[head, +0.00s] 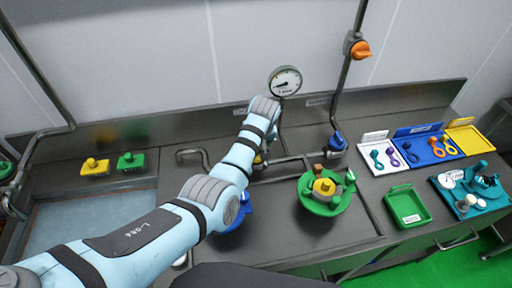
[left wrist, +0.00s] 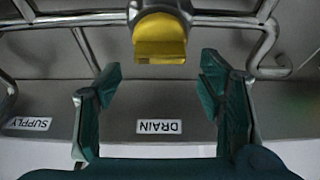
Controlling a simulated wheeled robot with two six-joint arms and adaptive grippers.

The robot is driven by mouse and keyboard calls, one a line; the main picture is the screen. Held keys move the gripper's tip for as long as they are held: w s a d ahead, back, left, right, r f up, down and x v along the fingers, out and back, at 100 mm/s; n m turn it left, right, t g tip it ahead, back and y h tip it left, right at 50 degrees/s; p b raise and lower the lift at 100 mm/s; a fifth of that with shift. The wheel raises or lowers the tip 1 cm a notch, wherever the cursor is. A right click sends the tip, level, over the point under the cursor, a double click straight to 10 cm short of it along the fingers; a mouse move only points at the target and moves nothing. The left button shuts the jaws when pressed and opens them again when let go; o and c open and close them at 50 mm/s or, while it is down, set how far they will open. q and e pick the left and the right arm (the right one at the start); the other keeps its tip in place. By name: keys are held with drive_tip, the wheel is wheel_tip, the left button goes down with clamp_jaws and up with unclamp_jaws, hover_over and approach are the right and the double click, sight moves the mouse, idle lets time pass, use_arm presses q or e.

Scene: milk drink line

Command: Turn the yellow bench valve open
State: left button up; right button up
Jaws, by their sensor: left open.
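The yellow bench valve (left wrist: 160,38) shows at the top middle of the left wrist view, on a metal pipe (left wrist: 215,20). My left gripper (left wrist: 160,72) is open, with one dark green finger on each side below the valve in the picture. No contact with the valve shows, and nothing is between the fingers. A DRAIN label (left wrist: 159,127) lies on the surface between the fingers. In the head view my left arm reaches over the bench and hides most of the valve and the gripper. My right gripper is in neither view.
A blue valve (head: 338,143) and a green bowl (head: 321,208) with several parts stand right of my arm. A gauge (head: 285,81) and an orange valve (head: 360,50) are behind. Trays and a green bin (head: 407,207) fill the right side. A sink (head: 90,230) is at left.

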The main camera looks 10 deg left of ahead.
use_arm(q)
wheel_tip(320, 180, up, 8)
idle(0.5)
